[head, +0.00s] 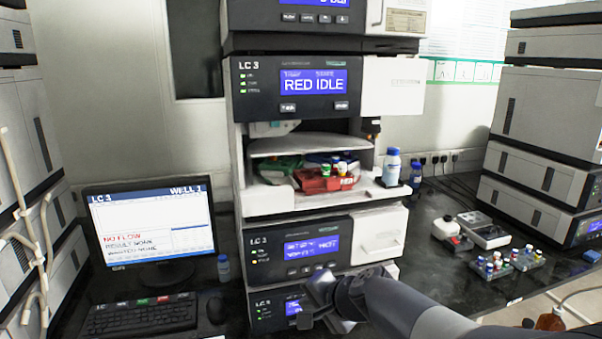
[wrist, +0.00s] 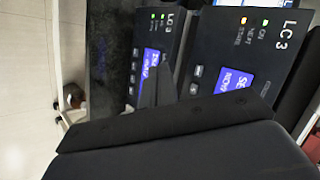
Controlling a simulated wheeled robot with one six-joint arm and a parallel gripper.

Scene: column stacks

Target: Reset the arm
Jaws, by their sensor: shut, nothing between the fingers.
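My arm (head: 410,308) reaches in from the bottom right of the head view. My gripper (head: 308,318) is at its end, in front of the lowest LC 3 module (head: 270,312). It is shut and empty. In the wrist view its dark body fills the bottom, and a grey finger (wrist: 156,90) stands before the LC 3 panels (wrist: 225,50), which appear turned sideways. I cannot tell the gap between the gripper and the module.
The LC 3 stack holds an open bay with a red tray (head: 325,181) of vials. A white bottle (head: 391,168) stands at the bay's right edge. A monitor (head: 150,225) and keyboard (head: 140,316) are left; vial racks (head: 492,266) are right.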

